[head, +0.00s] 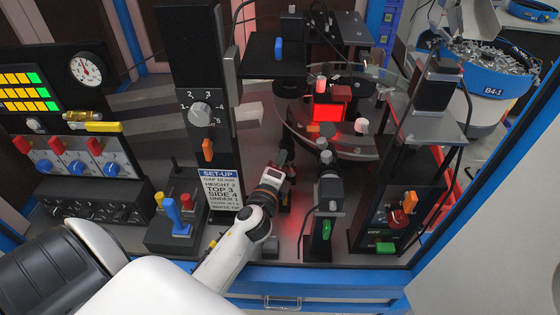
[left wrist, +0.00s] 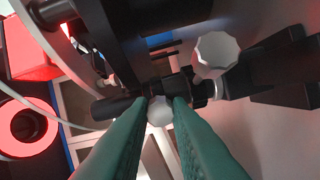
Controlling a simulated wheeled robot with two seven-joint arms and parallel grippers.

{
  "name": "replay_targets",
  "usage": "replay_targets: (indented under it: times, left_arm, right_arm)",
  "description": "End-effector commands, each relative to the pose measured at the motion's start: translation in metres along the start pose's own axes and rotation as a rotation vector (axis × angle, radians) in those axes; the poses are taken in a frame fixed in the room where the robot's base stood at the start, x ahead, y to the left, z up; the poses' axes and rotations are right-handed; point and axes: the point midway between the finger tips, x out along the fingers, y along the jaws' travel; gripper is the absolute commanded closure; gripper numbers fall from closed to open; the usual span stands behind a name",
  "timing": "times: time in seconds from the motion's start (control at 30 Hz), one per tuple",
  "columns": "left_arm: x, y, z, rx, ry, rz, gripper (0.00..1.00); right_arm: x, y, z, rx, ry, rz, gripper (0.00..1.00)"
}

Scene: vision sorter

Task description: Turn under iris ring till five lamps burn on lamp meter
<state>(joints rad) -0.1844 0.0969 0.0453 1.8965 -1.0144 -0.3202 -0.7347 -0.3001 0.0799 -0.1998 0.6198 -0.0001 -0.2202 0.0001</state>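My left gripper (head: 284,160) reaches in under the glass disc (head: 350,145), beside a dark upright camera post. In the left wrist view its green fingers (left wrist: 161,104) close on both sides of a small white knob (left wrist: 160,113) at a dark lens barrel (left wrist: 118,108); this seems to be the under iris ring, whose markings are hidden. A second, larger white knob (left wrist: 215,54) stands right of it. The lamp meter seems to be the panel at left, with three rows of yellow and green lamps (head: 20,93); how many burn per row is hard to tell. My right gripper is out of view.
A SET-UP card (head: 219,188) hangs on a post below a numbered dial (head: 200,114). A red-lit block (head: 327,112) glows above the disc.

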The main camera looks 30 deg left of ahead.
Motion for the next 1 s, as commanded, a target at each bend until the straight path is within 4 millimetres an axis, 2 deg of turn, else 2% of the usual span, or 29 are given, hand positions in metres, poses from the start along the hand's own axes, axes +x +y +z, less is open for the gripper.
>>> replay_targets:
  times: [0.33,0.6,0.63,0.73,1.0]
  left_arm:
    - [0.0,0.0,-0.007,0.003,-0.095,0.025,1.0]
    - [0.0,-0.002,-0.006,-0.001,-0.101,0.026,1.0]
    - [0.0,-0.002,-0.006,-0.001,-0.101,0.026,0.78]
    - [0.0,-0.002,-0.006,0.0,-0.101,0.026,0.61]
    - [0.0,-0.001,-0.006,0.0,-0.101,0.027,0.61]
  right_arm:
    - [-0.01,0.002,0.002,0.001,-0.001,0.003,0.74]
    - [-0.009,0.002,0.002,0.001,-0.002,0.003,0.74]
    - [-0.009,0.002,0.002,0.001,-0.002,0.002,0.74]
    - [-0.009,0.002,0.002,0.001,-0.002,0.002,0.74]
    - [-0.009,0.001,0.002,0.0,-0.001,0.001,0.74]
